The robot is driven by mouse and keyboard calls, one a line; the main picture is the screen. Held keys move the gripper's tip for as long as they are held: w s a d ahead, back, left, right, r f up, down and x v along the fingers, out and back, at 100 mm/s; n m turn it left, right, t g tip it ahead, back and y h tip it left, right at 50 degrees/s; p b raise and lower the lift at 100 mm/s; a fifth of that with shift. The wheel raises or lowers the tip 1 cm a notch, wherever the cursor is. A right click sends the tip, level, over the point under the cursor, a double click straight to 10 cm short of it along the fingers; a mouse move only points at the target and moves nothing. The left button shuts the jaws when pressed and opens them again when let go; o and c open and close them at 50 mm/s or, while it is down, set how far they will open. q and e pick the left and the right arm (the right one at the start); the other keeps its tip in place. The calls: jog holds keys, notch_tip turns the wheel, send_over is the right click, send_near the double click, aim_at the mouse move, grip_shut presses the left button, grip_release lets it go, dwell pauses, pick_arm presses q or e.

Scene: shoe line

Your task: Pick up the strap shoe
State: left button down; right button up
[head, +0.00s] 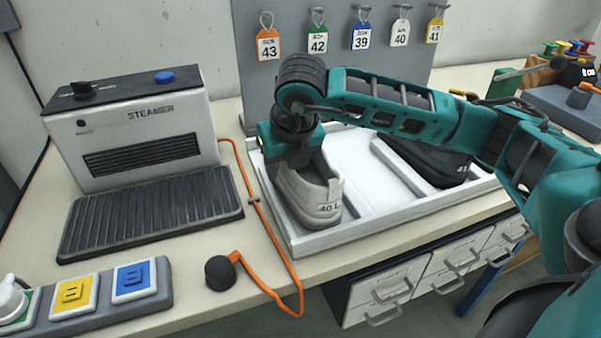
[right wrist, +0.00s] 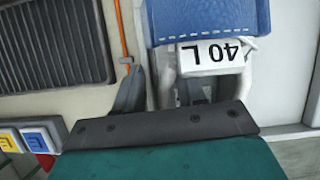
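A light grey shoe (head: 315,200) marked 40 L stands in the left part of a white tray, heel towards me; no strap can be made out on it. My right gripper (head: 300,163) points down at its opening and hides part of the far side. In the right wrist view, the 40 L label (right wrist: 217,55) shows upside down below a blue stitched surface (right wrist: 208,18). A pale shoe wall lies between the dark fingers (right wrist: 163,92); whether they press on it is unclear. My left gripper is not in view.
The white tray (head: 360,222) also holds a black shoe (head: 428,160) marked 41, partly behind my arm. A steamer (head: 135,125) stands left, with an orange cable (head: 262,225) beside the tray. Coloured number tags (head: 361,37) hang on the grey board behind.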

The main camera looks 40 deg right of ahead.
jog(key=shift+w+f, duration=0.15)
jog(key=shift+f, duration=0.2)
jog(key=shift+c, duration=0.3)
grip_shut()
jog(key=shift+r, duration=0.1)
